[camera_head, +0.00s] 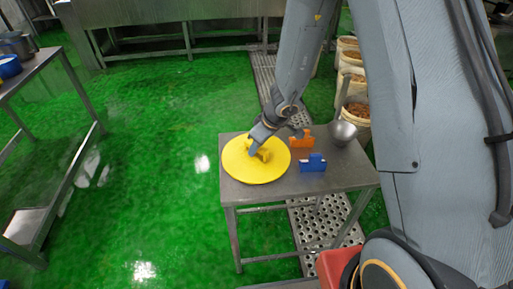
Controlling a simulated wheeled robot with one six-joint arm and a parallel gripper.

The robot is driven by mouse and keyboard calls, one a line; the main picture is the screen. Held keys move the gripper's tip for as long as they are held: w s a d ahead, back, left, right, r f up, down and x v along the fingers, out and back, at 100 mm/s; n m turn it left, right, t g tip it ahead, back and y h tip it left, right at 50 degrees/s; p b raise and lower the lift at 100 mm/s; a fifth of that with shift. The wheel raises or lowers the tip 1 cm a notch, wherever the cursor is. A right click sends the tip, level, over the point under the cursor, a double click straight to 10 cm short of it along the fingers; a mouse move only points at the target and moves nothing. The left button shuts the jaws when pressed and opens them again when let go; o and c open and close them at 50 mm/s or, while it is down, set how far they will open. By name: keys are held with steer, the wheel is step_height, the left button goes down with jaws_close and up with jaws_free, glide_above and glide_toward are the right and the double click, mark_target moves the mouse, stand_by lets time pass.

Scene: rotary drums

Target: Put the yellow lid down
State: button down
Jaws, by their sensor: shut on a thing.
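The yellow lid (240,170) is a flat round disc with a raised handle near its middle. It is at the left end of the small metal table (310,183), and its left edge reaches the table's left side. My gripper (258,150) is over the lid's middle, shut on its handle. The fingertips are small and partly hidden by the wrist. I cannot tell whether the lid rests on the table top or hangs just above it.
An orange block-like item (301,142), a blue one (313,163) and a metal bowl (343,132) stand on the table right of the lid. Several tubs (355,110) stand behind. A red container (332,268) is in front. Green floor (140,150) lies open to the left.

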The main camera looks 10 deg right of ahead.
steer(key=shift+f+b, duration=0.1)
steer(key=shift+b, duration=0.2)
steer(key=c, duration=1.6)
jaws_free()
steer(key=shift+c, duration=0.2)
